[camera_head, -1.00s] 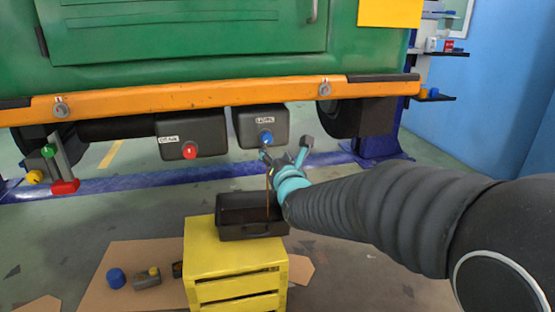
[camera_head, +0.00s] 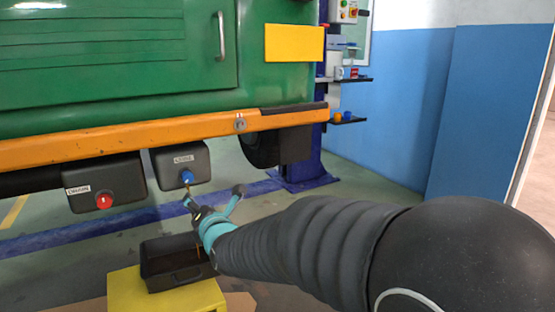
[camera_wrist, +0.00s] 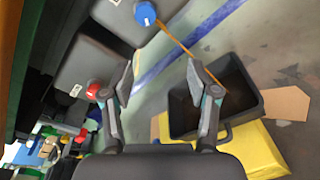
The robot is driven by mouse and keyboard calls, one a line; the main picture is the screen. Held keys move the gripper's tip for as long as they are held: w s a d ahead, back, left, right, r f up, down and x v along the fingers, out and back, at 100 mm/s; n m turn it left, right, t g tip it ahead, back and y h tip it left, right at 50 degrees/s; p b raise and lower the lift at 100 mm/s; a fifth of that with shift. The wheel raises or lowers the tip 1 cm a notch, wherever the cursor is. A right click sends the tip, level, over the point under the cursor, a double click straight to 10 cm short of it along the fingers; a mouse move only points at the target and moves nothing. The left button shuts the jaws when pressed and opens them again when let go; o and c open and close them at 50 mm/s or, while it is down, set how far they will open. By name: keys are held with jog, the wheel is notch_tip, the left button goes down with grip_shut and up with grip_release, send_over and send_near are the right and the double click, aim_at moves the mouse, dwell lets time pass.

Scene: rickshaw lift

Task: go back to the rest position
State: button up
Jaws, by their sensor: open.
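My gripper (camera_head: 214,198) is spread open and empty, just below and right of the blue knob (camera_head: 187,177) on a dark labelled box under the green vehicle. In the wrist view my gripper (camera_wrist: 160,75) has nothing between its fingers, and the blue knob (camera_wrist: 145,13) lies beyond them. A thin brown stream (camera_wrist: 185,48) runs from the blue knob toward the black tray (camera_head: 152,262). The tray sits on a yellow stand (camera_head: 160,295). A red knob (camera_head: 104,201) is on the neighbouring box marked DRAIN, left of my gripper.
The orange bumper (camera_head: 130,134) runs above the boxes. A blue post (camera_head: 305,165) with shelves stands behind at the right, before a blue wall (camera_head: 400,110). Floor right of the vehicle looks clear. Part of a cardboard sheet (camera_wrist: 285,104) shows beside the stand.

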jog(key=s+d+f+m+g+h, duration=0.25)
jog(key=s+f+m+g, duration=0.25)
jog(key=f+m, duration=0.5)
jog(key=s+d+f+m+g+h+p, duration=0.1)
jog(key=s+d+m+g+h+p, duration=0.15)
jog(key=s+d+m, duration=0.55)
jog(key=s+d+r+m+h+p, duration=0.1)
jog(key=s+d+r+m+p, duration=0.1)
jog(key=s+d+r+m, duration=0.3)
jog(key=s+d+r+m+h+p, duration=0.1)
jog(key=s+d+r+m+p, duration=0.2)
jog(key=d, duration=0.9)
jog(key=s+d+r+m+g+h+p, duration=0.1)
jog(key=s+d+r+m+h+p, duration=0.1)
jog(key=s+d+r+m, duration=0.4)
jog(key=s+d+m+p, duration=0.1)
jog(key=s+d, duration=0.2)
jog(key=shift+d+r+m, duration=0.2)
jog(key=shift+r+m, duration=0.1)
